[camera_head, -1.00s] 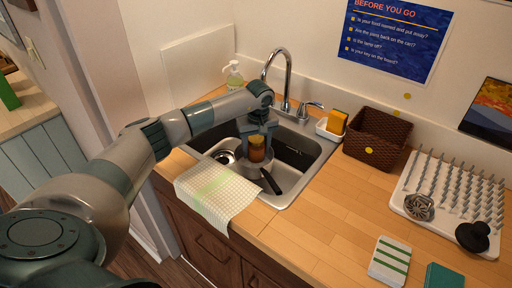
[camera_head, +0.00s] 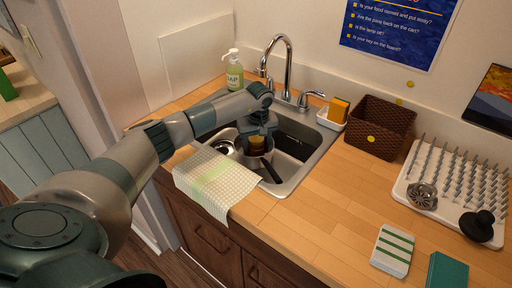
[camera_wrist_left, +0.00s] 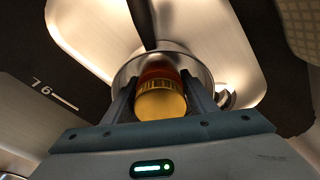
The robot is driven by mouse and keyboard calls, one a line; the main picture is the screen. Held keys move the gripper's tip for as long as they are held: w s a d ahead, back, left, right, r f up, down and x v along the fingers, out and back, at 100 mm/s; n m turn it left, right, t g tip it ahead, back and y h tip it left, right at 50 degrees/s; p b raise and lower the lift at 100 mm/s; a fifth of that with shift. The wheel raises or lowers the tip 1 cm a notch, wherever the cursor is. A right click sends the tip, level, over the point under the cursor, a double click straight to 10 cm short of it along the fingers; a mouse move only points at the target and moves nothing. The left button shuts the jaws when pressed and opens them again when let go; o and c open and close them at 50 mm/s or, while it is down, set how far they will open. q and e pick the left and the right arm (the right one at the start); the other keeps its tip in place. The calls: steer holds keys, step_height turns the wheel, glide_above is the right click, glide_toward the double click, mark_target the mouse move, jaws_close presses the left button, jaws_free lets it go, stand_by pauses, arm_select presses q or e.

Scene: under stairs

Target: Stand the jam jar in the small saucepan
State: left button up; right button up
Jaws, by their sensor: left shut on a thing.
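The jam jar (camera_head: 257,143), amber with a yellow lid, is between the fingers of my left gripper (camera_head: 257,136), which is shut on it. The small saucepan (camera_head: 249,159), metal with a black handle (camera_head: 271,171), stands in the sink, handle toward the front. The jar is upright at the pan's mouth, its lower part hidden. In the left wrist view, the jar (camera_wrist_left: 161,102) lies within the outline of the saucepan's rim (camera_wrist_left: 124,72), between both fingers. I cannot tell whether it touches the pan's bottom. My right gripper is not in view.
The sink (camera_head: 304,165) has a tap (camera_head: 289,62) behind it and a checked cloth (camera_head: 215,181) over its front edge. A soap bottle (camera_head: 234,75), sponge holder (camera_head: 329,118), brown basket (camera_head: 379,125) and spiked drying rack (camera_head: 445,165) surround it.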

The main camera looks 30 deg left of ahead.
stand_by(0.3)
arm_select(q)
steer(key=shift+f, duration=0.1)
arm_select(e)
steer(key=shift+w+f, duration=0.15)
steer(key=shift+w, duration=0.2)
arm_select(q)
steer(key=shift+a+f+b, duration=0.1)
steer(key=shift+f+b, duration=0.5)
steer(key=shift+b, duration=0.1)
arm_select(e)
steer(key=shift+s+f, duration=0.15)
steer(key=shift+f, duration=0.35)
arm_select(q)
steer(key=o, duration=1.7)
steer(key=shift+s, duration=0.1)
steer(key=shift+f, duration=0.1)
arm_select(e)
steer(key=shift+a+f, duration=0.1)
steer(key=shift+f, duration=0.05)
arm_select(q)
steer(key=shift+s+f, duration=0.1)
